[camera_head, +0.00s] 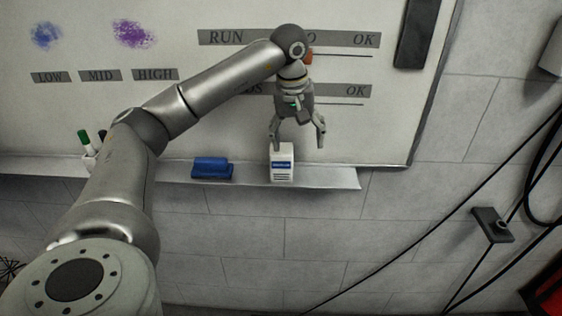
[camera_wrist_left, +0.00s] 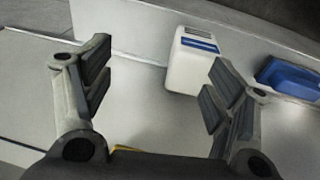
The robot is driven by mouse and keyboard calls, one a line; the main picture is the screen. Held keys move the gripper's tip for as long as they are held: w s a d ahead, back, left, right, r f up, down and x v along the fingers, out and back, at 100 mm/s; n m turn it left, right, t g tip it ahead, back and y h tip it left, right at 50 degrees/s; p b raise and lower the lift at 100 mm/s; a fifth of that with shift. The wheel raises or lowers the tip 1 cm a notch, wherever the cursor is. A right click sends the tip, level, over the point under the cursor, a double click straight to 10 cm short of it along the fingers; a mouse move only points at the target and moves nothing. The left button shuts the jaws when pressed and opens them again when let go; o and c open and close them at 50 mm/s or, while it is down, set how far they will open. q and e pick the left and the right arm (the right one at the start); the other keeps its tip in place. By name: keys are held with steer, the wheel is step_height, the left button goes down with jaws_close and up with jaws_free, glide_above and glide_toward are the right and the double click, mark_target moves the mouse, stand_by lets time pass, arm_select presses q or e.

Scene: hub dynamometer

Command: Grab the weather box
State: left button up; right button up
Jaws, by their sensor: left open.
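The weather box is a small white box (camera_head: 282,167) with a blue label, standing on the ledge below the whiteboard in the head view. My left gripper (camera_head: 299,141) is open and empty, just above the box and a little to its right. In the left wrist view the white box (camera_wrist_left: 190,68) is ahead, towards the right finger. The open fingers of the left gripper (camera_wrist_left: 155,90) have nothing between their tips. I cannot tell from these views whether a finger touches the box. My right gripper is not in view.
A blue eraser (camera_head: 211,168) lies on the ledge (camera_head: 335,178) left of the box; it also shows in the left wrist view (camera_wrist_left: 290,78). Markers (camera_head: 86,145) stand farther left. The ledge right of the box is clear. Black cables (camera_head: 430,235) hang at the right.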

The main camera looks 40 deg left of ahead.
mark_target(281, 148)
arm_select(q)
steer(key=a, duration=0.1)
steer(key=s+a+r, duration=0.1)
steer(key=a+y, duration=0.1)
steer(key=shift+s+a+r, duration=0.15)
steer(key=shift+a, duration=0.1)
steer(key=shift+g, duration=0.3)
steer(key=f, duration=0.3)
steer(key=f+p, duration=0.1)
steer(key=shift+a+f, duration=0.2)
steer(key=shift+a, duration=0.2)
steer(key=shift+w+f, duration=0.2)
steer(key=shift+f, duration=0.1)
steer(key=f+p, duration=0.1)
steer(key=f, duration=0.2)
steer(key=f+p, duration=0.1)
steer(key=shift+w+a+f+p, duration=0.3)
steer(key=shift+f+p, duration=0.05)
steer(key=shift+f, duration=0.4)
steer(key=shift+c, duration=0.4)
steer(key=shift+r, duration=0.1)
steer(key=c, duration=1.2)
